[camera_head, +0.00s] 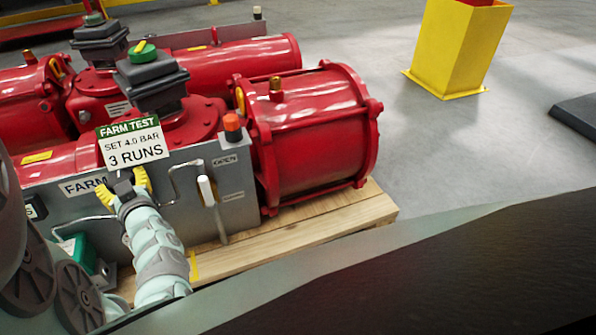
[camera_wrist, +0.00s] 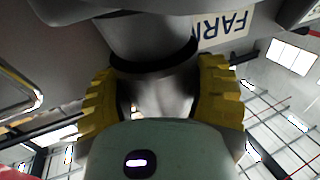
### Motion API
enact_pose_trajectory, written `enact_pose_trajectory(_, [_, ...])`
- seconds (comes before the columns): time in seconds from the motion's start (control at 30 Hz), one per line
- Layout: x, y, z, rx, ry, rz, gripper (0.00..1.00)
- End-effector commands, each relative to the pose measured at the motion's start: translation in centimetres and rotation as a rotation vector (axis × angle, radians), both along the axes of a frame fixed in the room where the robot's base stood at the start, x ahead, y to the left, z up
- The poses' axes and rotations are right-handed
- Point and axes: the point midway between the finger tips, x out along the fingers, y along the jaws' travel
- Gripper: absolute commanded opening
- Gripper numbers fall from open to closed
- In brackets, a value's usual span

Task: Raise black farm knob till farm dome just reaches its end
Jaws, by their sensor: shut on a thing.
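My gripper (camera_head: 124,189) has its yellow fingers shut around the black farm knob (camera_head: 124,176), at the grey panel just right of and below the FARM label (camera_head: 76,188). In the wrist view the knob (camera_wrist: 150,38) shows as a dark, rounded body with a black rim between the yellow fingers; much of it is hidden by my gripper. The farm dome (camera_head: 143,51), green with a yellow mark, sits on a black box atop the red actuator. Its end marks are too small to read.
A sign reading FARM TEST, SET 4.0 BAR, 3 RUNS (camera_head: 133,143) stands above the panel. A white-handled lever (camera_head: 207,191) and an orange-capped part (camera_head: 232,126) are to the right. The red cylinder (camera_head: 310,135) rests on a wooden pallet (camera_head: 330,228). A yellow post (camera_head: 457,48) stands behind.

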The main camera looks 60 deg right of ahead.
Motion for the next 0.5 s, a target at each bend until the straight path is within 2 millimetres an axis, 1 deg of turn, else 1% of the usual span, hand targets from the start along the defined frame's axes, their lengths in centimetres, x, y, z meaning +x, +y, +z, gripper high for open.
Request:
enact_pose_trajectory(0.1, [-0.06,-0.07,-0.32,-0.003,-0.007,-0.045,0.25])
enact_pose_trajectory(0.3, [-0.21,-0.18,-0.2,0.001,-0.001,-0.095,0.25])
enact_pose_trajectory(0.5, [-0.26,-0.28,-0.07,0.003,0.003,-0.105,0.25])
